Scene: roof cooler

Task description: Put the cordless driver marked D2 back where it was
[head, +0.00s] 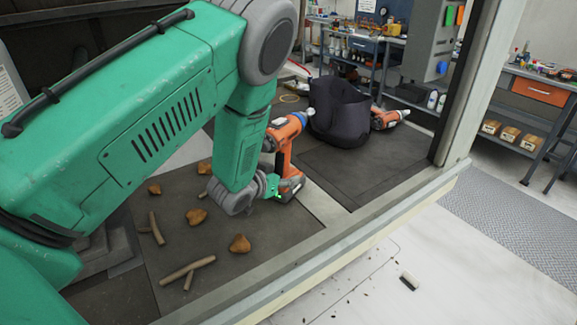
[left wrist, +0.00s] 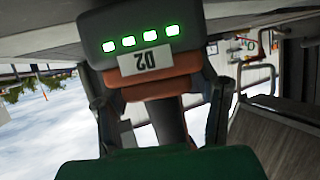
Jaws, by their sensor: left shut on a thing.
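The orange and grey cordless driver (head: 283,133) stands roughly upright in the head view, its chuck pointing up and to the right. My left gripper (head: 268,186) is shut on its handle, just above the battery foot. The gripper's fingers (left wrist: 158,112) lie either side of the handle there. I cannot tell whether the foot touches the dark mat (head: 180,262). A second orange driver (head: 388,118) lies on its side behind the bag; no marking on it is readable.
A dark open bag (head: 340,112) stands just right of the held driver. Brown leaves (head: 240,244) and sticks (head: 187,270) lie on the near mat. A raised pale rim (head: 300,254) edges the surface, with a drop beyond. The dark panel (head: 365,170) before the bag is clear.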

